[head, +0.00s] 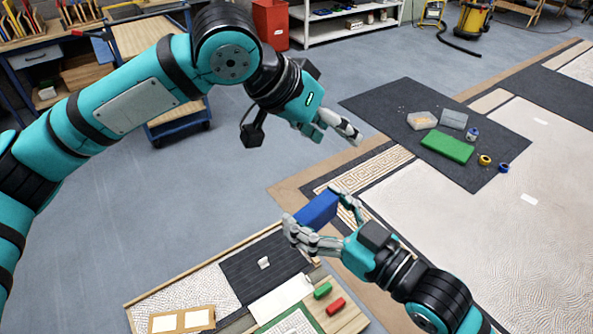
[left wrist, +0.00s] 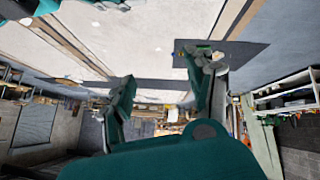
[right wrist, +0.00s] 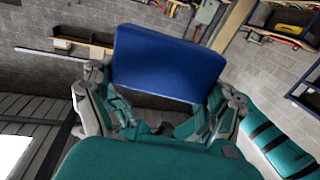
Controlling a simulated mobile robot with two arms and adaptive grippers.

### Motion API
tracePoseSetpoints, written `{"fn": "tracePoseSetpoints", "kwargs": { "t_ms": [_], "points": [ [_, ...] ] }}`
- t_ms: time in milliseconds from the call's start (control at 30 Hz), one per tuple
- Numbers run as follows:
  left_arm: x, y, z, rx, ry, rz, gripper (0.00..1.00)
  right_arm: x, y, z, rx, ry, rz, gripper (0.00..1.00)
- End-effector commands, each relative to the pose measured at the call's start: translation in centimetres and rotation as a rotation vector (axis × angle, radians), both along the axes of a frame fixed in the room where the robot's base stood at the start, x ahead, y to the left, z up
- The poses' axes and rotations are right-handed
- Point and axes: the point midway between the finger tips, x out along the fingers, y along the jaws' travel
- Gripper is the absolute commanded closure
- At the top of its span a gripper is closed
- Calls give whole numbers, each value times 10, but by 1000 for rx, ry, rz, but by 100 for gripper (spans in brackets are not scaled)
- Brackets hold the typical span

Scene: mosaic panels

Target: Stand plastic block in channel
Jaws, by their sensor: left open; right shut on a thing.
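My right gripper (head: 315,214) is shut on a blue plastic block (head: 318,210) and holds it above the right side of the mosaic panel (head: 262,264). In the right wrist view the blue block (right wrist: 168,62) spans between the two fingers, its broad face toward the camera. My left gripper (head: 338,132) is open and empty, higher up over the bare floor. Its two fingers stand apart in the left wrist view (left wrist: 160,98). A small green block (head: 323,290) and a small red block (head: 335,305) lie on the panel's wooden part. I cannot make out the channel clearly.
A dark mat (head: 385,103) at the right holds a large green block (head: 447,147), a grey block (head: 453,119), a tray and several small rolls. A white sheet (head: 282,299) and a tan frame (head: 182,320) lie on the panel. Blue-grey floor (head: 170,215) is clear left of the panel.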

Motion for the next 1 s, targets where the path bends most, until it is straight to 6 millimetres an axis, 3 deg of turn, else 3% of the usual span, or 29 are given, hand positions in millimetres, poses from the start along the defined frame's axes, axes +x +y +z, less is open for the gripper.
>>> {"fn": "tracePoseSetpoints", "kwargs": {
  "t_ms": [100,200,400,667,1000],
  "points": [
    [-44,18,10,150,-15,-47,44,0,0,0,1,-1,0,47],
    [-71,35,10,260,-15,-61,44,0,0,0,1,-1,0,47],
    [-98,59,7,384,-14,-62,44,0,0,0,1,-1,0,47],
    [-97,57,-14,406,-8,-61,44,0,0,0,1,-1,0,47],
    [-81,38,-73,405,-10,-61,44,0,0,0,1,-1,0,47]
  ]
}}
